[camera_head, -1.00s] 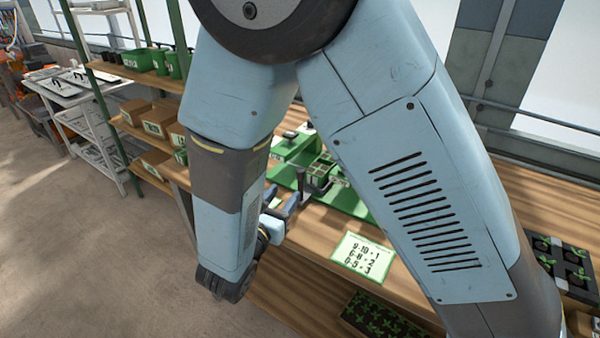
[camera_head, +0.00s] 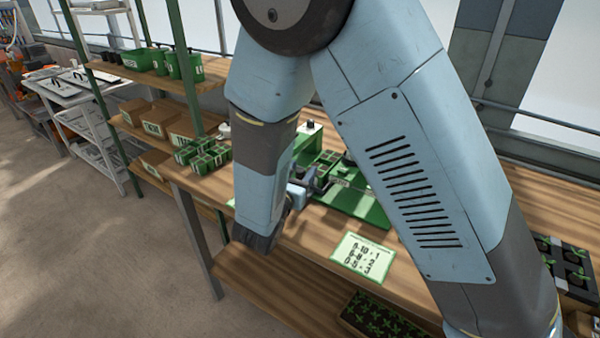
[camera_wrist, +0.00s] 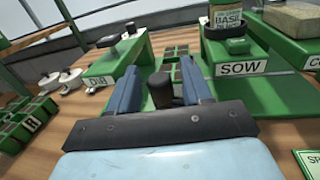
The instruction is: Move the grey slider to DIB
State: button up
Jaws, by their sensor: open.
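My gripper (camera_wrist: 160,82) is open, with its two blue fingers apart. A dark grey upright knob (camera_wrist: 160,92), apparently the grey slider's handle, shows between the fingers; I cannot tell whether they touch it. The green DIB station (camera_wrist: 98,81) is ahead to the left of the fingers, with dark parts on top. The green SOW station (camera_wrist: 240,69) is ahead to the right, with a basil-labelled container (camera_wrist: 228,20) on it. A green cell tray (camera_wrist: 178,54) lies between the stations. In the head view my gripper (camera_head: 303,188) is partly hidden at the green seeder (camera_head: 365,206).
Green pots (camera_head: 203,155) stand at the bench's left end; they show in the wrist view (camera_wrist: 28,126) too. White round things (camera_wrist: 62,80) lie behind them. A numbered card (camera_head: 362,258) lies in front of the seeder. Seedling trays (camera_head: 565,265) stand at the right.

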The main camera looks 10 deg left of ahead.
jog(key=shift+c, duration=0.2)
grip_shut()
dwell(0.3)
